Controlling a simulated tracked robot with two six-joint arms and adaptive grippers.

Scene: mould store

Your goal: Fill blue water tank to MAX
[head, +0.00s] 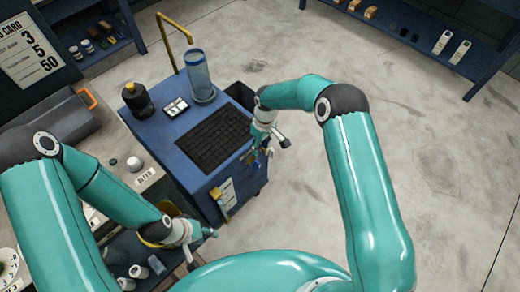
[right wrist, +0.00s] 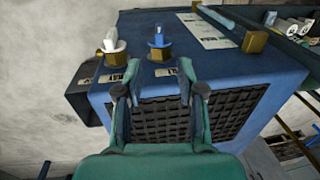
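A clear blue cylinder (head: 199,80), perhaps the water tank, stands upright at the back of a blue cabinet (head: 165,135). Its level and any MAX mark are too small to read. In the right wrist view, the cabinet's side carries a blue-handled valve (right wrist: 158,42) and a white-handled valve (right wrist: 111,42), both on brass fittings with labels partly hidden. My right gripper (right wrist: 161,90) is open and empty, its fingers apart in front of the dark grille and short of the valves. My left gripper (head: 208,233) is low at the bench's near edge; its fingers are unclear.
A yellow pipe (head: 172,30) rises at the back. A bench with small items (head: 134,163) is at left. Open floor (head: 430,150) lies right.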

